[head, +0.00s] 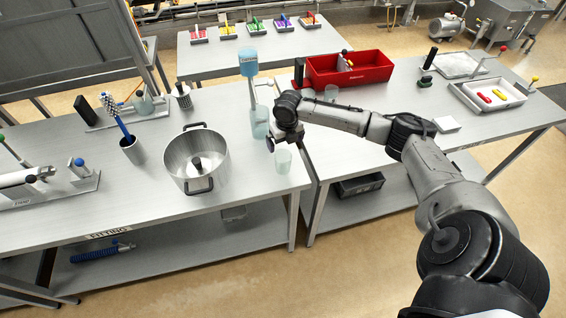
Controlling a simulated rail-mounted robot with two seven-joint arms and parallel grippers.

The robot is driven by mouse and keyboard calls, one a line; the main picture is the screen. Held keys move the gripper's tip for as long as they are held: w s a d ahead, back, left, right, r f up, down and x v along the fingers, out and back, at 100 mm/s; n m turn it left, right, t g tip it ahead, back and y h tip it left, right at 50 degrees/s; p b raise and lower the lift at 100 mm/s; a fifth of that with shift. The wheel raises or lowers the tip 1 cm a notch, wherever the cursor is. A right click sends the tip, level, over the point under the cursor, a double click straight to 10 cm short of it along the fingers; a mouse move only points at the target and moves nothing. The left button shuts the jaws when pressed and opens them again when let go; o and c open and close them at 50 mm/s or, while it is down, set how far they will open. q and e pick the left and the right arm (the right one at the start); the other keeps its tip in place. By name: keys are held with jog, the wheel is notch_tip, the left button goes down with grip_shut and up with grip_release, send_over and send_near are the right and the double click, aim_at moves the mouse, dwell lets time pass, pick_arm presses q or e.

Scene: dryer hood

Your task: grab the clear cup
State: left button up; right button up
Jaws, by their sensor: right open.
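A clear cup (283,161) stands near the right end of the left table (235,205), close to its front corner. My right gripper (273,143) is just above and slightly left of this cup, with its jaws open. The gripper is small in the picture, and I cannot tell whether its fingers touch the cup. My left gripper is not in view.
A steel pot (183,160) stands left of the cup. A blue-topped dispenser (248,65) and a pale bluish container (259,122) stand behind the gripper. A red bin (375,69) and a white tray (465,98) are on the right table. A gap separates the tables.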

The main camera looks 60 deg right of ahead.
aim_at(283, 156)
jog(key=shift+w+d+f, duration=0.1)
jog(key=shift+w+f, duration=0.05)
jog(key=shift+f, duration=1.4)
jog(key=shift+w+f, duration=0.15)
jog(key=shift+f, duration=1.35)
jog(key=shift+w+d+f, duration=0.1)
jog(key=shift+w+f, duration=0.05)
jog(key=shift+f, duration=1.4)
jog(key=shift+c, duration=0.5)
jog(key=c, duration=0.9)
